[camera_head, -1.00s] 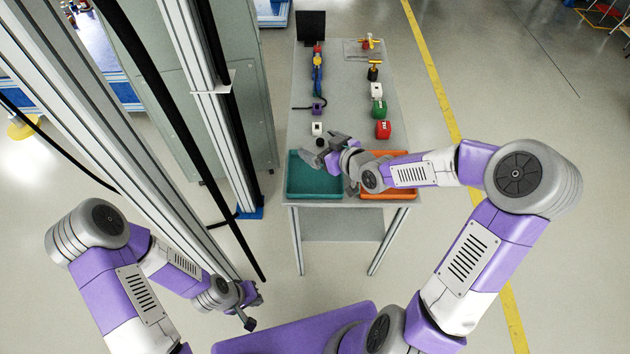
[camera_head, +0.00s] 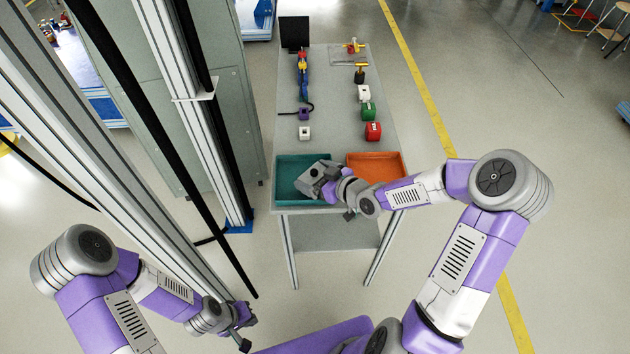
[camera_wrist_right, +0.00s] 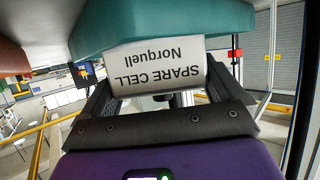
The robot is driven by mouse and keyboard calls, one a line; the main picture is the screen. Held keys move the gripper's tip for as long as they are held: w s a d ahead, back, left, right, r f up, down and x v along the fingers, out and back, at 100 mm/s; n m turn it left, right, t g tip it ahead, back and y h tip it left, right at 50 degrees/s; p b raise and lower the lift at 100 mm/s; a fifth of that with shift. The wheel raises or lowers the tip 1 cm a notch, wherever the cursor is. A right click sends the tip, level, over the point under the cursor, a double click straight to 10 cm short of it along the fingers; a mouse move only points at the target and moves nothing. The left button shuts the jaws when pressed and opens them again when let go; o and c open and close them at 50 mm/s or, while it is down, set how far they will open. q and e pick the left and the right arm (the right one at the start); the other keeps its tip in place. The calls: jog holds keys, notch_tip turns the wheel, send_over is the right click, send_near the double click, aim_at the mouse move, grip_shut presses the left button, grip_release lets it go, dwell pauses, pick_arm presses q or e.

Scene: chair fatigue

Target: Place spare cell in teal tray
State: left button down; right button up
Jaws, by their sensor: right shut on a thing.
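The spare cell (camera_wrist_right: 150,75) is a white block with its name printed upside down in the right wrist view. My right gripper (camera_head: 312,182) is shut on it, with one dark finger on each side. In the head view this gripper is over the right part of the teal tray (camera_head: 287,165), and the cell cannot be made out there. In the right wrist view the teal tray (camera_wrist_right: 165,25) is close against the cell's edge; whether they touch is unclear. My left gripper (camera_head: 243,328) is low at the left, away from the table, its jaws too small to read.
An orange tray (camera_head: 375,155) adjoins the teal tray on the right. A metal column (camera_head: 205,130) stands left of the table.

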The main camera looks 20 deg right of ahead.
jog(key=shift+f, duration=0.6)
jog(key=shift+f, duration=0.1)
jog(key=o, duration=1.1)
jog(key=shift+f, duration=0.1)
